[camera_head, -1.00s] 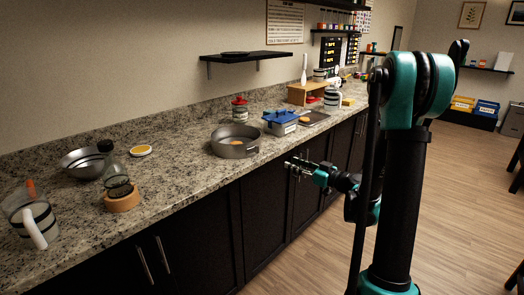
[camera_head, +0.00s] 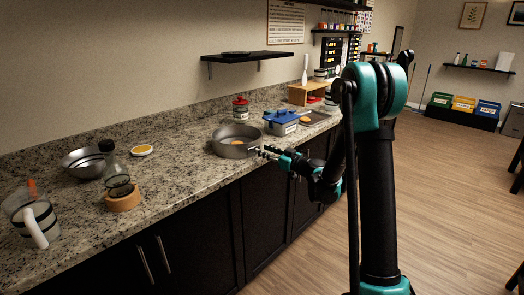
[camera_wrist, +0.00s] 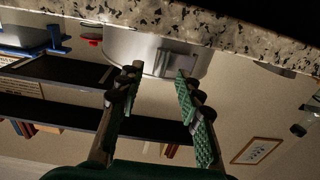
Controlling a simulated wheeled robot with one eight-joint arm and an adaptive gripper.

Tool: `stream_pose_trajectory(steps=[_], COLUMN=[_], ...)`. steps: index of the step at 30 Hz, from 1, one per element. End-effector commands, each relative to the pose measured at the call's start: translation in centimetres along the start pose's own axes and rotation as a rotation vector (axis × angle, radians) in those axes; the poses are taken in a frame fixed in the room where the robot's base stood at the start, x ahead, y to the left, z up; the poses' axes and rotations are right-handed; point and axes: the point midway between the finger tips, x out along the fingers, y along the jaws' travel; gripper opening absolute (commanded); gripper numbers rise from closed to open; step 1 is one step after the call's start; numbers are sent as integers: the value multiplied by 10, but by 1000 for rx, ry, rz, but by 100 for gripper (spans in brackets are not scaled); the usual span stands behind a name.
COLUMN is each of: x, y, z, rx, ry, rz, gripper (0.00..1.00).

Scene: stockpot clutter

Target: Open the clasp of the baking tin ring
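The baking tin ring (camera_head: 228,150) is a round grey metal tin on the granite counter, near its front edge. Something small and yellowish (camera_head: 238,142) shows inside it. In the wrist view, which is upside down, the tin's shiny wall (camera_wrist: 192,59) lies just beyond the fingers. The clasp (camera_wrist: 163,58) is an upright metal piece on that wall, between the fingertips in the picture. My gripper (camera_head: 258,151) is at the tin's right front side. In the wrist view my gripper (camera_wrist: 158,72) is open and empty. Contact with the clasp cannot be told.
A blue-topped box (camera_head: 281,122) stands close right of the tin, and a red-lidded jar (camera_head: 240,108) behind it. Counter between is clear.

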Motion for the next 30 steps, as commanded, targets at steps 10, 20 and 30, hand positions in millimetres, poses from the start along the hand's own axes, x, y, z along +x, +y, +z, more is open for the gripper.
stream_pose_trajectory(steps=[10, 20, 30], x=[21, 20, 20], y=[0, 0, 0], z=[0, 0, 0], rx=[0, 0, 0], ry=[0, 0, 0], rz=[0, 1, 2], gripper=[36, 18, 0])
